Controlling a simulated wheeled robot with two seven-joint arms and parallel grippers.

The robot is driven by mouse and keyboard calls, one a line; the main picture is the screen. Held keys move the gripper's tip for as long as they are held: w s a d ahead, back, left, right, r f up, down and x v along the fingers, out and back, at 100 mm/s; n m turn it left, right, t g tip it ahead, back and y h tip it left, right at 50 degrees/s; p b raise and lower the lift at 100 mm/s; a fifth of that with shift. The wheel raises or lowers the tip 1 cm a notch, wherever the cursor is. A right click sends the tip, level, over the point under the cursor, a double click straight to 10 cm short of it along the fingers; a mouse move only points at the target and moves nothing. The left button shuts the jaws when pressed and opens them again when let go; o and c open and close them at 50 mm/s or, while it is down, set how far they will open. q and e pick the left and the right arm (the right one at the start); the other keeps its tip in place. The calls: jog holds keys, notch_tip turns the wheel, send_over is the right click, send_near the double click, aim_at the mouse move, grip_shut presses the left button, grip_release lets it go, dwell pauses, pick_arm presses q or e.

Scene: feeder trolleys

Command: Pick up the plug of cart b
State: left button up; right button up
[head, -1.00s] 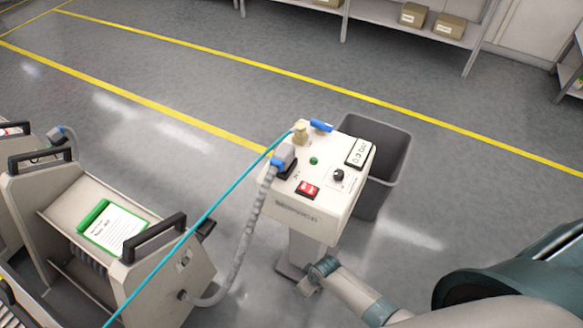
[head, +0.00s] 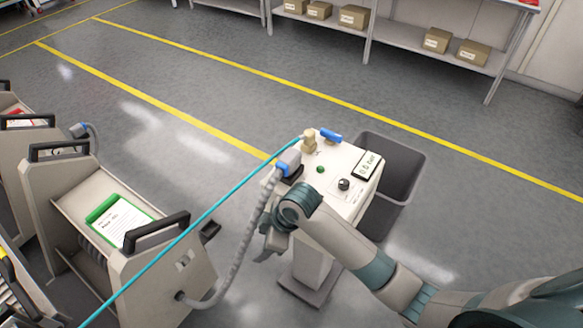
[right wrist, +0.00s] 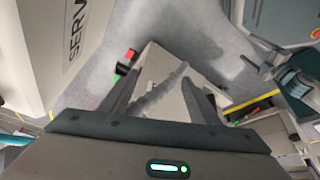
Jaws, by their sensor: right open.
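A grey and blue plug (head: 289,161) sits in the top of the white pedestal box (head: 336,170). A grey corrugated hose (head: 243,240) runs from it down to the near cart (head: 165,270), which has a green-framed card (head: 118,222). I cannot read which cart is b. My right gripper (head: 268,245) is open, below the plug and beside the hose, in front of the box. In the right wrist view the hose (right wrist: 158,92) shows between the open fingers (right wrist: 163,95); contact cannot be told. My left gripper is out of view.
A teal line (head: 190,228) crosses from the box to the lower left. A grey bin (head: 405,180) stands behind the box. A second cart (head: 20,150) and another grey and blue plug (head: 77,131) are at left. Open floor lies beyond.

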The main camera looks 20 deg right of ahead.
jog(key=w+d+r+n+g+h, duration=0.1)
jog(key=w+r+n, duration=0.3)
jog(key=r, duration=0.3)
jog(key=w+r+n+h, duration=0.1)
jog(key=w+r+n, duration=0.3)
jog(key=r, duration=0.3)
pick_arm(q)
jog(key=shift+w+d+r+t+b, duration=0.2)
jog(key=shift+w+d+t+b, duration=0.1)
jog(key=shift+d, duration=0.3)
pick_arm(e)
jog(key=w+d+r+n+h, duration=0.1)
jog(key=d+r, duration=0.3)
jog(key=r, duration=0.5)
jog(key=w+d+r+n+h, duration=0.2)
jog(key=w+d+r+n, duration=0.1)
jog(key=r, duration=0.6)
jog(key=shift+w+d+r+n+g, duration=0.15)
jog(key=shift+w+d+n+g, duration=0.2)
jog(key=shift+w+d, duration=0.65)
jog(key=shift+s+d, duration=0.2)
